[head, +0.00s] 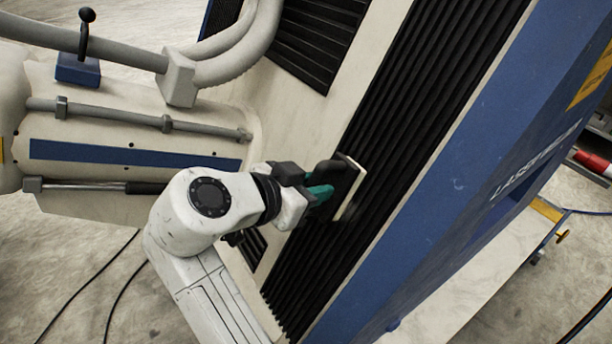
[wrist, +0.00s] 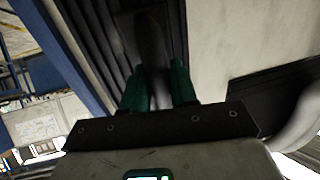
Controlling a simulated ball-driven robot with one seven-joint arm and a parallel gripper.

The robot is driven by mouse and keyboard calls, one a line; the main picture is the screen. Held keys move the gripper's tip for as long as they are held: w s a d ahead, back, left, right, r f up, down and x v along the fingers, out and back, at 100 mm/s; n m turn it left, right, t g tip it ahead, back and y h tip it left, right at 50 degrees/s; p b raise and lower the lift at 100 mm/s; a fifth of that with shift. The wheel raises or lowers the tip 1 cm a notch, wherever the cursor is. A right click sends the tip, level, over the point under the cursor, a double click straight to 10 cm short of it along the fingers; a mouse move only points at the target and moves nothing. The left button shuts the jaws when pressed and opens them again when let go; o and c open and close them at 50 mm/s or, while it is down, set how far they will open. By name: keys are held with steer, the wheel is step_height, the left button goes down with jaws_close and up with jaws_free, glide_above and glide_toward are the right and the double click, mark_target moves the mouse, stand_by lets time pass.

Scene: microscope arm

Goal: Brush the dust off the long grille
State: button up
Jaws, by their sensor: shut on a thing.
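The long grille (head: 425,95) is a tall strip of black ribs set in a cream panel. It runs diagonally through the head view, and part of it shows at the top of the wrist view (wrist: 107,25). My gripper (head: 318,192) has teal fingers and is shut on a dark-handled brush (head: 346,184) with a pale edge. The brush lies over the left side of the grille at mid-length. I cannot tell whether its bristles touch the ribs. In the wrist view the teal fingers (wrist: 160,88) close around the dark handle (wrist: 152,45). Dust is too fine to make out.
A blue side panel (head: 470,170) borders the grille on the right. A shorter black grille (head: 318,40) sits at upper left. Thick cream pipes (head: 80,38) and a blue block with a black knob (head: 78,68) stand at left. Dark cables (head: 95,285) lie on the floor.

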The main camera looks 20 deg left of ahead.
steer(key=shift+s+d+p, duration=0.35)
steer(key=shift+s+d, duration=0.4)
steer(key=shift+d, duration=0.25)
steer(key=shift+s+d+p, duration=0.35)
steer(key=shift+s+d, duration=0.4)
steer(key=shift+d, duration=0.2)
steer(key=shift+s+d+p, duration=0.2)
steer(key=shift+s+d, duration=0.25)
steer(key=shift+d, duration=0.2)
steer(key=shift+s+d+p, duration=0.15)
steer(key=shift+s+d, duration=0.3)
steer(key=shift+d, duration=0.2)
steer(key=a+p+v, duration=0.1)
steer(key=p+v, duration=0.1)
steer(key=v, duration=0.4)
steer(key=shift+w, duration=0.25)
steer(key=shift+a+r, duration=0.1)
steer(key=v, duration=0.1)
steer(key=p+v, duration=0.1)
steer(key=shift+s+a+r, duration=0.15)
steer(key=shift+s+a, duration=0.05)
steer(key=shift+a, duration=0.15)
